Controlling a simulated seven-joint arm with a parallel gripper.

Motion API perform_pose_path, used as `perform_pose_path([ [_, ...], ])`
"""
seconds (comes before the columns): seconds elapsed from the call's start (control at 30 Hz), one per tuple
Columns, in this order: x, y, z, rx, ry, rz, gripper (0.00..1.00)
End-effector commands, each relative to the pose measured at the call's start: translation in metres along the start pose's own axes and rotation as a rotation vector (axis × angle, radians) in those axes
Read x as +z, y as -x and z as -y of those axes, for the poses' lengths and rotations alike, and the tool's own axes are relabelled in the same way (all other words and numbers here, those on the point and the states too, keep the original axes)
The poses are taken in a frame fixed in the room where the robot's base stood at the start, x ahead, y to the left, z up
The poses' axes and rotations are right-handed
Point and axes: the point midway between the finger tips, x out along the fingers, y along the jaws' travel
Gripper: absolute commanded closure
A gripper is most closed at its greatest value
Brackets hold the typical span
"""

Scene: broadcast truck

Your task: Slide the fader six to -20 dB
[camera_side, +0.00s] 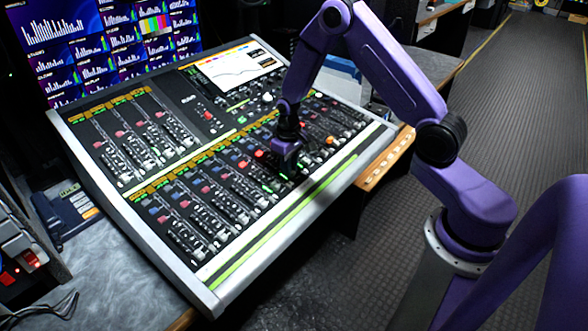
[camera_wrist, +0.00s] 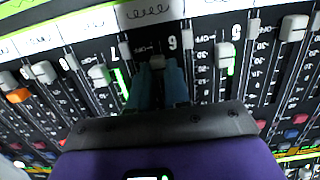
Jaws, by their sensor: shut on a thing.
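The audio mixing console (camera_side: 255,285) fills the middle of the side view, with rows of sliding faders. My gripper (camera_side: 286,168) is down on the lower fader row, right of its middle. In the wrist view my gripper (camera_wrist: 158,75) has its two teal fingers closed around a small pale fader cap (camera_wrist: 157,62). This cap is fader six, beside the printed 6, near the OFF end of its slot. The fingers and palm hide most of the slot and its dB scale, so I cannot read the exact value.
Neighbouring fader caps stand close on both sides, one (camera_wrist: 98,75) to the left and one (camera_wrist: 225,55) to the right. A lit console screen (camera_side: 232,72) and a wall of monitors (camera_side: 110,45) are behind. A wooden edge (camera_side: 385,163) borders the console's right.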

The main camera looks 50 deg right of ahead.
Motion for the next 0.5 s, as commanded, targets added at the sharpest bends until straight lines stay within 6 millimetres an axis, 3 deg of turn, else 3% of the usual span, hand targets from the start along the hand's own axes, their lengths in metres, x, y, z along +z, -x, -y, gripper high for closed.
perform_pose_path([
  [0.2,-0.017,0.003,0.000,0.000,0.000,-0.001,1.00],
  [0.47,-0.017,0.003,0.000,0.000,0.000,-0.001,1.00],
  [0.5,-0.017,0.003,0.000,0.000,0.000,-0.001,0.77],
])
